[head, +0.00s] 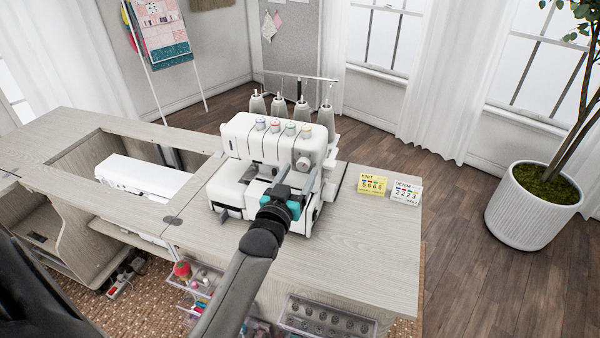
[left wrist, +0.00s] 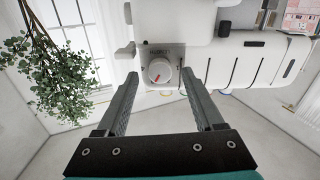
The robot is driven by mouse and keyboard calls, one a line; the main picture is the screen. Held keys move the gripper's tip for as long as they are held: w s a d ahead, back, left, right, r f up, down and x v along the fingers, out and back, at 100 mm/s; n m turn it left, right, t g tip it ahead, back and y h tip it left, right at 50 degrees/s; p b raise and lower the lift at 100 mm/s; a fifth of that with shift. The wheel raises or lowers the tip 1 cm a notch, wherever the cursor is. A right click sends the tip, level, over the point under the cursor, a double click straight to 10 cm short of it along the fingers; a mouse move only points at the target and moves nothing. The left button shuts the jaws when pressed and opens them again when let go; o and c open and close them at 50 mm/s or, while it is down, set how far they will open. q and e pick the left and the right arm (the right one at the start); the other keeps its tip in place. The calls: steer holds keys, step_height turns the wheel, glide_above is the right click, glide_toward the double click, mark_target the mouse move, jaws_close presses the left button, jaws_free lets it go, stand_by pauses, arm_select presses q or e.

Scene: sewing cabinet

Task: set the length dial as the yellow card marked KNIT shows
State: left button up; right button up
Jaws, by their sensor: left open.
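The white sewing machine (head: 262,150) stands on the cabinet top. Its round length dial (head: 303,162) is on the front, at the right. In the left wrist view the dial (left wrist: 159,71) is a pale knob with a red mark, below a label that looks upside down. My left gripper (head: 299,176) is open and empty in front of the machine. In the left wrist view its fingertips (left wrist: 159,78) spread on both sides of the dial, apparently short of it. The yellow KNIT card (head: 372,186) stands on the right of the table; its digits are too small to read surely. My right gripper is out of view.
A white DENIM card (head: 406,193) stands beside the yellow card. Thread cones (head: 278,106) stand behind the machine. The cabinet top (head: 370,250) is clear at front right. A recess with a white machine (head: 135,175) lies at left. Clear drawers (head: 330,316) stick out below.

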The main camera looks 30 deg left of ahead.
arm_select(q)
steer(key=shift+w+a, duration=0.2)
steer(key=shift+w, duration=0.45)
jaws_close()
